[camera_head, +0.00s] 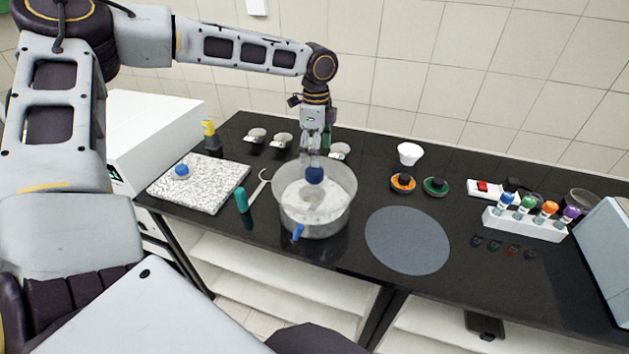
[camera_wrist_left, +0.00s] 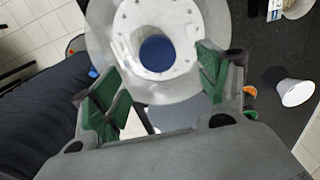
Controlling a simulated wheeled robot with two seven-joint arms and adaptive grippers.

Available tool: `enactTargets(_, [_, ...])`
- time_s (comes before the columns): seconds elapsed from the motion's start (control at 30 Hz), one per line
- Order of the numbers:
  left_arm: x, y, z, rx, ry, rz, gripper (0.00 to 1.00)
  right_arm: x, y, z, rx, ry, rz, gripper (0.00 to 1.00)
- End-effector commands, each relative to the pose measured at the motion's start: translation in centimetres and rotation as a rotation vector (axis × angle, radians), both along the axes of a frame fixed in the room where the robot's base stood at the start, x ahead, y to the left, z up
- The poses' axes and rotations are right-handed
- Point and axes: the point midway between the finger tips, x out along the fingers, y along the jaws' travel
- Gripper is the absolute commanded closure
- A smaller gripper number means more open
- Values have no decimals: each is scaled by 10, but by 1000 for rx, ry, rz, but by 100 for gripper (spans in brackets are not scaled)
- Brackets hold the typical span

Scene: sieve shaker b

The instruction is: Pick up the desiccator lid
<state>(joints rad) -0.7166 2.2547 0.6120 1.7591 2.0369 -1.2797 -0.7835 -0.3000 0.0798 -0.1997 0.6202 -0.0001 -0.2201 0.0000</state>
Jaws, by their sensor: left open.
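The desiccator (camera_head: 326,222) is a clear round vessel with a pale perforated plate inside and a blue stopcock on its front. Its clear lid is hard to tell from the bowl; the lid's blue knob (camera_head: 314,175) stands at the top centre. The knob also shows in the left wrist view (camera_wrist_left: 157,51). My left gripper (camera_head: 313,158) points down just above the knob. In the left wrist view its green-padded fingers (camera_wrist_left: 158,82) are wide apart with nothing between them; the knob shows beyond them. My right gripper is not in view.
A grey round mat (camera_head: 407,241) lies bare right of the desiccator. A speckled slab (camera_head: 205,187) with a blue-topped item and a teal bottle (camera_head: 241,200) stand left. Small dishes, a white cup (camera_head: 409,153) and a tube rack (camera_head: 525,224) stand behind and right.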

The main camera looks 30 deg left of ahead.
Motion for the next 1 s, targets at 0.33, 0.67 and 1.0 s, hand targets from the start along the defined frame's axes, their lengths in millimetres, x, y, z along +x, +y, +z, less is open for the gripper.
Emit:
enactTargets(0.33, [0,0,-23,0,-1,0,25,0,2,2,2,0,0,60])
enactTargets(0.67, [0,0,-25,0,0,0,25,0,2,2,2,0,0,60])
enactTargets(1.0, [-4,2,-54,0,3,-2,25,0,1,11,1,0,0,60])
